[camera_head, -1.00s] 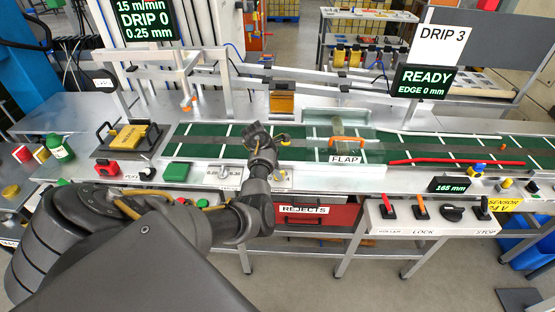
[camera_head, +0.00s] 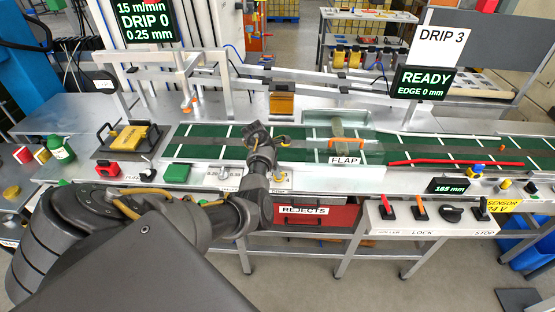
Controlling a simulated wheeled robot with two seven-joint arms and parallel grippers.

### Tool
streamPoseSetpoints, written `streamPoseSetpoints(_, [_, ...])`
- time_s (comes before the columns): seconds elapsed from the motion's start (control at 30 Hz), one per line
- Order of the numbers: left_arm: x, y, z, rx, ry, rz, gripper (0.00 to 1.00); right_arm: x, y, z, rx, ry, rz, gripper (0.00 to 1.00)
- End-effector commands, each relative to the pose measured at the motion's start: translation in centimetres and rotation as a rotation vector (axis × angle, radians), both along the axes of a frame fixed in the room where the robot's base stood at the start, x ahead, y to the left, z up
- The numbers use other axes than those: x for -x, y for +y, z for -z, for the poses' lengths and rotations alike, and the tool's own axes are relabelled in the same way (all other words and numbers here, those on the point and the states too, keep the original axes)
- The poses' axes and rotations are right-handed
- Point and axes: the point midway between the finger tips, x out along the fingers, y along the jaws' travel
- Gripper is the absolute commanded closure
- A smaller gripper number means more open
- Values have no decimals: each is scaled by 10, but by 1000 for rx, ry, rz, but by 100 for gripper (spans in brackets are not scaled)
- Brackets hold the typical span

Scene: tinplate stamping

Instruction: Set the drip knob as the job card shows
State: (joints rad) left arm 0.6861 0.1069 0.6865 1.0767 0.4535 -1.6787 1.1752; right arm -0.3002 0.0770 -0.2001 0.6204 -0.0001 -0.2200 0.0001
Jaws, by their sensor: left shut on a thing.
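A white job card (camera_head: 442,46) at the top right reads DRIP 3. My left gripper (camera_head: 267,162) is over the front control strip (camera_head: 204,176), in front of the green belt. It is shut on what appears to be the drip knob, mostly hidden by the wrist and fingers. My right gripper is not in view.
A READY, EDGE 0 mm display (camera_head: 425,82) hangs at the right. A clear FLAP guard (camera_head: 345,160) with an orange handle stands right of my gripper. A red REJECTS drawer (camera_head: 318,217) is below. Levers and a black knob (camera_head: 452,214) sit on the right panel.

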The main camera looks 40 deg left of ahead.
Motion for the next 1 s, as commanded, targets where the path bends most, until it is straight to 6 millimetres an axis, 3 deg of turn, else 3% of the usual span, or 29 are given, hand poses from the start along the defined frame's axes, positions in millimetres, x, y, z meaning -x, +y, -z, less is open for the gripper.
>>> streamPoseSetpoints(0.47, [-3, 2, 0, 2, 2, 438, 100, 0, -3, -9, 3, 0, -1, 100])
streamPoseSetpoints(1.0, [-6, 2, 2, 1, 2, 951, 100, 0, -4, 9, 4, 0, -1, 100])
